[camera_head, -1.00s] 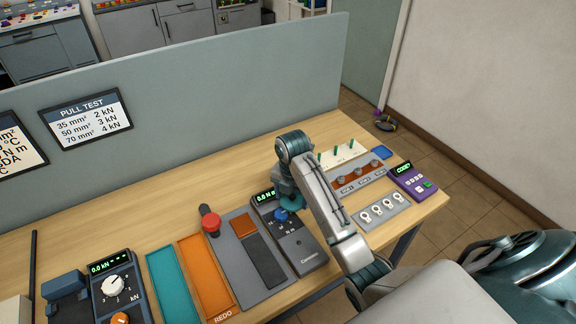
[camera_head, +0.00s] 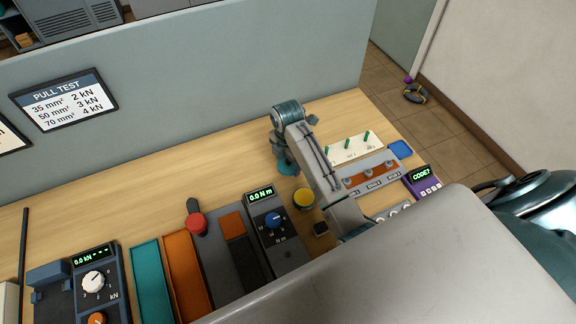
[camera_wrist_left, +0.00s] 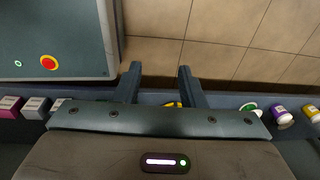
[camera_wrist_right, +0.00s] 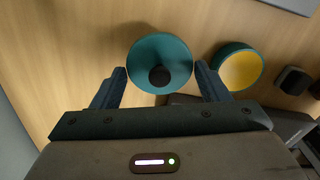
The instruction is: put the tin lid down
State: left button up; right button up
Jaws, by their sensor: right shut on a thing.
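The tin lid (camera_wrist_right: 150,48) is a round teal disc with a dark knob, seen from above in the right wrist view. My right gripper (camera_wrist_right: 161,80) is shut on it, with a finger at each side. In the head view my right gripper (camera_head: 287,168) is over the bench, left of the pale panel, and its arm hides part of the bench. An open teal tin with a yellow inside (camera_wrist_right: 240,70) stands just right of the lid; it also shows in the head view (camera_head: 303,199). My left gripper (camera_wrist_left: 160,75) is open and empty.
A torque meter (camera_head: 286,252) stands in front of the tin, with a small dark block (camera_head: 320,229) to the tin's right. A panel with green pegs (camera_head: 350,148) and a purple code box (camera_head: 422,181) are at right. Bare bench (camera_head: 190,150) lies along the divider.

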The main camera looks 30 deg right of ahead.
aim_at(288, 165)
notch_tip(288, 165, down, 4)
jog(key=shift+d+f+p, duration=0.1)
jog(key=shift+p, duration=0.45)
jog(key=shift+f, duration=0.1)
jog(key=o, duration=0.9)
pick_arm(q)
jog(key=shift+w+d+r, duration=0.55)
jog(key=shift+w+r, duration=0.05)
jog(key=shift+r, duration=0.1)
pick_arm(e)
jog(key=shift+o, duration=0.2)
